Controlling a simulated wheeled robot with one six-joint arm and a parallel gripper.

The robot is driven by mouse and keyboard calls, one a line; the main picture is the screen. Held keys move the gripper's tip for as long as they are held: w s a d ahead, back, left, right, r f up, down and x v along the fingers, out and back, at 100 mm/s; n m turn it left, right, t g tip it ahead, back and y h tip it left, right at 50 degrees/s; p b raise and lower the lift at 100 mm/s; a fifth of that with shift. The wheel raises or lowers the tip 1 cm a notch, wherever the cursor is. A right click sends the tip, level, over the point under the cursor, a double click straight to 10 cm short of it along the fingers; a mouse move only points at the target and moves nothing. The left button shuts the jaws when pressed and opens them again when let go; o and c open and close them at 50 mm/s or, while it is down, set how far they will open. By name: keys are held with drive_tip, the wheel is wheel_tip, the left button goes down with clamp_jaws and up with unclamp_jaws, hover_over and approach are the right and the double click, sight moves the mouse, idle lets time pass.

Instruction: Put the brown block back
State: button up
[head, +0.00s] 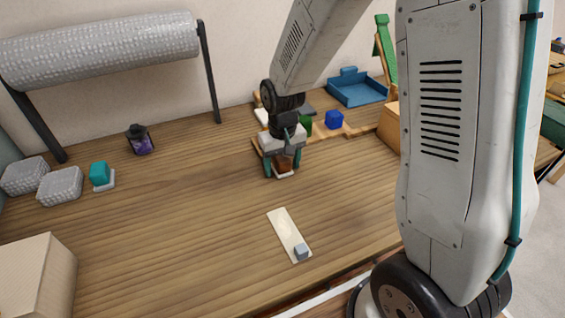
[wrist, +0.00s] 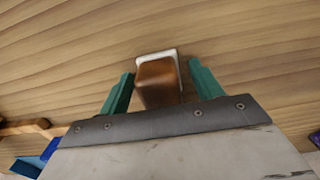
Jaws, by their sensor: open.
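The brown block (head: 285,163) sits on a small white pad on the wooden table, below my gripper. In the wrist view the brown block (wrist: 158,82) stands between the two green fingers, with bare gaps on both sides. The white pad (wrist: 157,55) shows behind its far edge. My gripper (head: 283,168) points down over the block with its fingers apart; in the wrist view my gripper (wrist: 161,85) is open around it. The block's lower part is partly hidden by the fingers in the head view.
A cream strip (head: 283,228) with a grey cube (head: 301,251) lies in front. A teal block (head: 99,173), wrapped parcels (head: 60,187) and a dark lantern (head: 139,140) stand left. A blue block (head: 334,119) and a blue tray (head: 357,90) are at the back right. The middle-left tabletop is clear.

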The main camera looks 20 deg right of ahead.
wheel_tip(320, 180, up, 12)
drive_tip(key=r, duration=0.1)
drive_tip(key=s+d+r, duration=0.1)
drive_tip(key=s+r, duration=0.2)
drive_tip(key=s, duration=0.5)
drive_tip(key=s+d+r, duration=0.1)
drive_tip(key=s+r, duration=0.1)
drive_tip(key=s, duration=0.6)
drive_tip(key=s+d+r+t, duration=0.1)
drive_tip(key=s+r, duration=0.2)
drive_tip(key=s, duration=0.5)
drive_tip(key=shift+s+r, duration=0.3)
drive_tip(key=shift+s, duration=0.1)
drive_tip(key=shift+d, duration=0.1)
